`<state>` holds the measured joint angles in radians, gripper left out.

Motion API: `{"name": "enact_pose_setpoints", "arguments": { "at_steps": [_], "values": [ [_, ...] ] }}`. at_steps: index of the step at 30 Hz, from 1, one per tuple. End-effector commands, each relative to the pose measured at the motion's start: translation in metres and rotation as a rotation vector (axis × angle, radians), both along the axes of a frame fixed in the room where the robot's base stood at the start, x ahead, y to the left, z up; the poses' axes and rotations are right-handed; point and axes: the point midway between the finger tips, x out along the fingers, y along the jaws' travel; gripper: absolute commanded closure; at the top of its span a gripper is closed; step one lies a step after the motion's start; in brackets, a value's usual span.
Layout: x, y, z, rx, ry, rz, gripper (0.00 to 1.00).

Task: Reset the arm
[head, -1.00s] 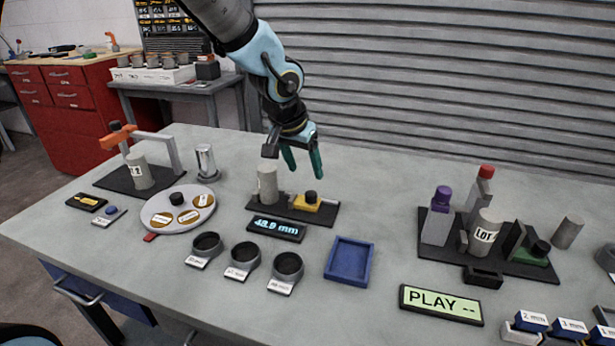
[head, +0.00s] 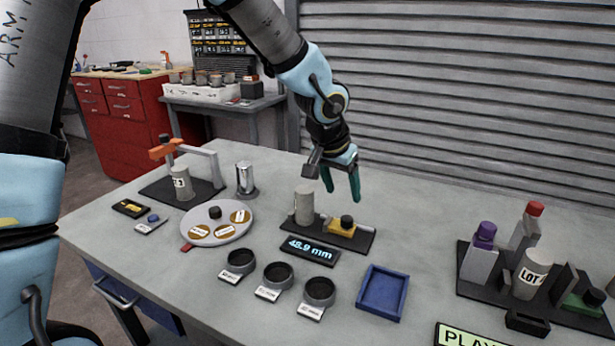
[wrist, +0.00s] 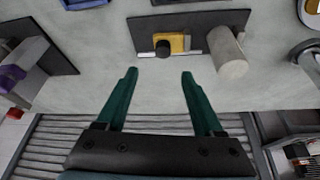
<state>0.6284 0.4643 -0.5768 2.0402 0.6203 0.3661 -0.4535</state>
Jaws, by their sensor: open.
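My gripper (head: 340,180) hangs above the back of the grey table, just behind the measuring station. Its two green fingers are apart with nothing between them, as the wrist view (wrist: 158,88) also shows. The station is a dark plate (head: 352,240) bearing a grey cylinder (head: 304,205) and a yellow block with a black knob (head: 343,226). The cylinder (wrist: 229,55) and the yellow block (wrist: 172,43) lie beyond the fingertips in the wrist view. The gripper looks clear of both. A display (head: 309,250) in front reads 48.9 mm.
A round dial plate (head: 217,232), a clamp stand with a cylinder (head: 180,184) and a metal cup (head: 245,180) stand at left. Three dark cups (head: 278,276) and a blue tray (head: 382,293) lie in front. A fixture with a LOT cylinder (head: 531,273) stands at right.

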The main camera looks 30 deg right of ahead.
Motion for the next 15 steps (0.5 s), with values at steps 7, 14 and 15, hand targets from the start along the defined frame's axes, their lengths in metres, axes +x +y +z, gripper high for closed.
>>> {"name": "enact_pose_setpoints", "arguments": {
  "at_steps": [7,14,15],
  "values": [
    [0.004,0.005,0.000,0.005,-0.001,0.011,0.31],
    [0.062,0.094,-0.004,0.080,-0.001,0.198,0.31],
    [0.075,0.120,-0.004,0.100,0.003,0.254,0.31]
  ]
}}
